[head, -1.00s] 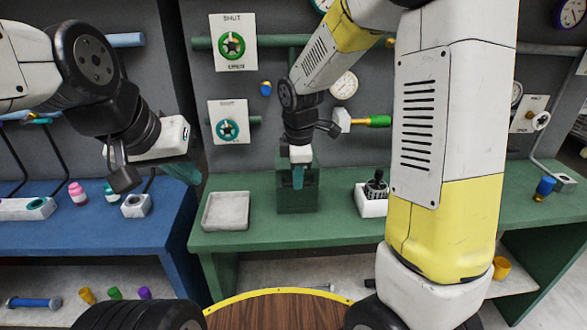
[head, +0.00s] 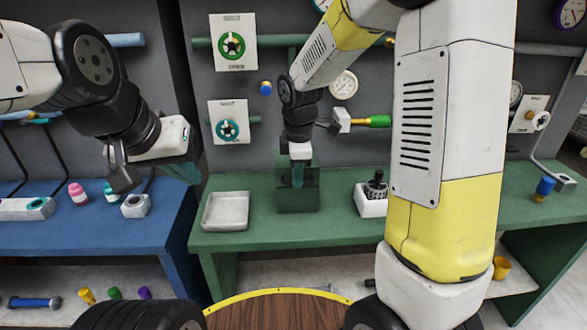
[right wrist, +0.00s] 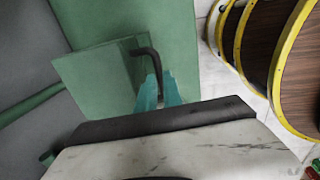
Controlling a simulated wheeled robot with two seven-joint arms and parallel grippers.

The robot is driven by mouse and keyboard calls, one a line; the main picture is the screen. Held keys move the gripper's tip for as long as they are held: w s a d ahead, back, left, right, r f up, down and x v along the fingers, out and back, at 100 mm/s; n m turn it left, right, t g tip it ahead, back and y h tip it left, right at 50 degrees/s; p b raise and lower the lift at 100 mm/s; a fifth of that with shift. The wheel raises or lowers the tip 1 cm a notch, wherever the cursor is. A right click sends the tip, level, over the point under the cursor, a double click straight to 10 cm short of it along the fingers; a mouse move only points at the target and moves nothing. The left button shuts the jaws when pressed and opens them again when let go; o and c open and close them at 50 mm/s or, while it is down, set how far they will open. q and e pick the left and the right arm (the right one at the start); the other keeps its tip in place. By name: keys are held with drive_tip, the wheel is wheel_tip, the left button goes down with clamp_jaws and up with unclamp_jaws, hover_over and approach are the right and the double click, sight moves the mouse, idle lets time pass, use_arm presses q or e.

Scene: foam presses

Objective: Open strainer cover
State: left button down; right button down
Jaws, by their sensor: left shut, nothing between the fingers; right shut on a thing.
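The strainer is a green box (head: 297,203) standing on the green bench, with its top partly hidden by my right arm in the head view. In the right wrist view its flat green cover (right wrist: 92,78) shows with a black bent handle (right wrist: 146,56). My right gripper (head: 298,178) is over the box, its teal fingers (right wrist: 159,92) shut on the handle. I cannot tell clearly whether the cover is raised. My left gripper (head: 186,172) is shut and empty, above the gap between the blue and green benches.
A grey tray (head: 226,224) lies left of the strainer on the green bench. A white holder (head: 370,206) with a black knobbed part stands to its right. Valve wheels (head: 232,46), a gauge (head: 344,85) and pipes are on the wall behind. A blue bench (head: 90,238) stands at left.

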drive_tip(key=w+r, duration=0.1)
drive_tip(key=r, duration=0.1)
drive_tip(key=w+r+g, duration=0.1)
drive_tip(key=w+r, duration=0.1)
drive_tip(key=w+r+g, duration=0.1)
drive_tip(key=w+r, duration=0.1)
drive_tip(key=r, duration=0.1)
drive_tip(key=shift+w+r+g, duration=0.3)
drive_tip(key=shift+w+r, duration=0.25)
drive_tip(key=shift+w, duration=0.2)
drive_tip(key=c, duration=1.5)
unclamp_jaws()
drive_tip(key=shift+w, duration=0.1)
drive_tip(key=shift+r, duration=0.1)
drive_tip(key=r, duration=0.7)
drive_tip(key=shift+w+r, duration=0.2)
drive_tip(key=shift+r, duration=0.15)
